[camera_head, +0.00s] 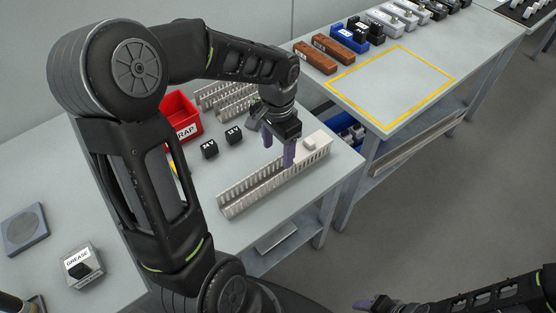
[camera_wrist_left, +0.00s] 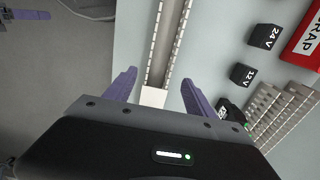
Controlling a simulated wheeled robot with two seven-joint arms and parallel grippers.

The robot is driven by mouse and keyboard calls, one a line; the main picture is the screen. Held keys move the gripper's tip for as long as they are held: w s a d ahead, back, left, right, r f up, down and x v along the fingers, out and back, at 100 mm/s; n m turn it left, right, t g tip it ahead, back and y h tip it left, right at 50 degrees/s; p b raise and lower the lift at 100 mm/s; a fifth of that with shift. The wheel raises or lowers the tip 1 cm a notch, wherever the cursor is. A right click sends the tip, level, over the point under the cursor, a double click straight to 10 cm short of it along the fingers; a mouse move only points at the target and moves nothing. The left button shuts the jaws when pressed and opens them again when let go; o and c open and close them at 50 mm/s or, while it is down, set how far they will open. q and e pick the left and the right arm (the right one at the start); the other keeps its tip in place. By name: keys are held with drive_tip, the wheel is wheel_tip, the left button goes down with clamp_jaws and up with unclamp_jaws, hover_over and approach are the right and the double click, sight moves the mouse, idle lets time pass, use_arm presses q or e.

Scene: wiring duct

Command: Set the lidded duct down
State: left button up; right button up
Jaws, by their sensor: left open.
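The slotted grey duct (camera_head: 250,191) lies along the front part of the near table. A white lid piece (camera_head: 316,144) covers its right end; the rest of the channel shows open. My left gripper (camera_head: 278,147) is open at the duct near the lid. In the left wrist view the duct (camera_wrist_left: 167,45) runs between the spread purple fingers (camera_wrist_left: 160,92), with a gap on each side, and the white lid (camera_wrist_left: 153,97) shows between them. The lid's far part is hidden by the gripper body. My right gripper (camera_head: 375,303) is at the bottom edge, its jaws unclear.
A red scrap bin (camera_head: 181,118), black 24V (camera_head: 209,149) and 12V (camera_head: 233,134) blocks and more slotted ducts (camera_head: 228,98) stand behind the duct. A grease box (camera_head: 82,266) sits at left. A yellow-outlined area (camera_head: 390,85) on the other table is empty.

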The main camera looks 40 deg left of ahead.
use_arm(q)
wheel_tip(320, 180, up, 4)
